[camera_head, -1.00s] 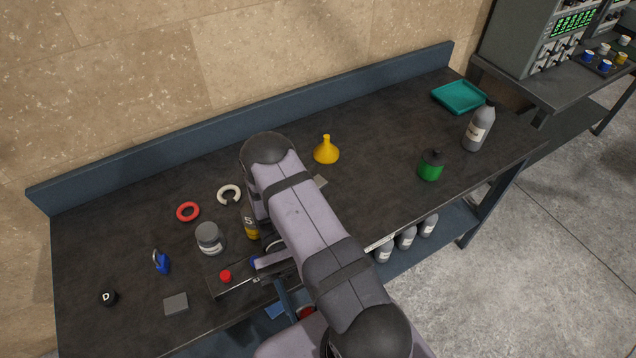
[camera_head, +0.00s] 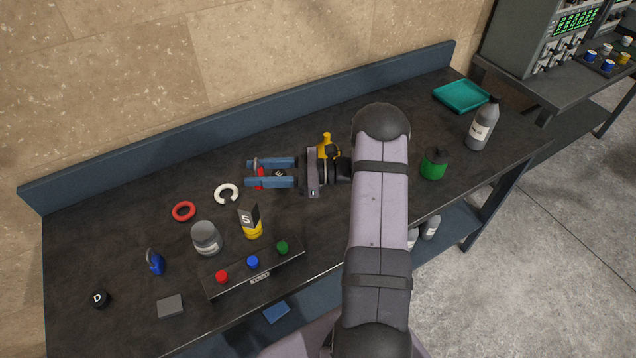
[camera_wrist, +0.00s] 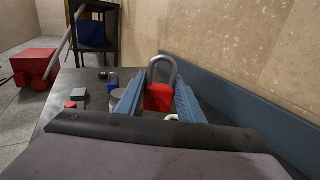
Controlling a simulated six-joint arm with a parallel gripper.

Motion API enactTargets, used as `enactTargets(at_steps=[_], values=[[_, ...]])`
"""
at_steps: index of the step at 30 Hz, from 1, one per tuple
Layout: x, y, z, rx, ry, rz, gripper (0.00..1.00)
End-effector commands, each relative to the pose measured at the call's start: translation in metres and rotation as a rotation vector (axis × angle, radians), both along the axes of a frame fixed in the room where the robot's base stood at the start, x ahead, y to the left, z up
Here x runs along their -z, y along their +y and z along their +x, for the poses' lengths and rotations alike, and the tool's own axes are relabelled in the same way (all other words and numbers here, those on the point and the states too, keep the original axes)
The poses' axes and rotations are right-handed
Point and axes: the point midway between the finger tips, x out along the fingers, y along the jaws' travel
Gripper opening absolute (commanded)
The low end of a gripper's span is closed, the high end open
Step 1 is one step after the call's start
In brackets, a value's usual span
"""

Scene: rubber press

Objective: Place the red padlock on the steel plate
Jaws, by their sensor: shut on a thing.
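The red padlock (camera_wrist: 158,98) is between the blue fingers of my gripper (camera_wrist: 158,104) in the wrist view, its grey shackle pointing up. In the head view my gripper (camera_head: 262,174) points left over the back middle of the bench, shut on the padlock (camera_head: 260,177), which is mostly hidden by the fingers. A flat grey square (camera_head: 170,306), which looks like the steel plate, lies bare at the front left of the bench. It also shows in the wrist view (camera_wrist: 79,93).
A white C-shaped ring (camera_head: 227,193), red ring (camera_head: 184,211), grey jar (camera_head: 206,238), yellow item marked 5 (camera_head: 251,225) and button box (camera_head: 253,270) stand between gripper and plate. A blue padlock (camera_head: 155,262) and black knob (camera_head: 100,299) are near the plate. The bench's back wall (camera_head: 160,160) is close.

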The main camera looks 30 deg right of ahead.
Motion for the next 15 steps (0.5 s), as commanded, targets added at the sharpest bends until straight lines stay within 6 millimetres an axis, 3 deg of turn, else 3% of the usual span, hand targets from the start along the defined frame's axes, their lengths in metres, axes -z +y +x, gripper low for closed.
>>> enactTargets(at_steps=[1,6,12,15], values=[[0.007,-0.023,0.008,0.101,0.001,0.000,0.10],[0.014,-0.093,0.027,0.380,0.001,0.000,0.10],[0.019,-0.153,0.031,0.590,0.000,0.000,0.10],[0.021,-0.170,0.030,0.646,0.000,0.000,0.10]])
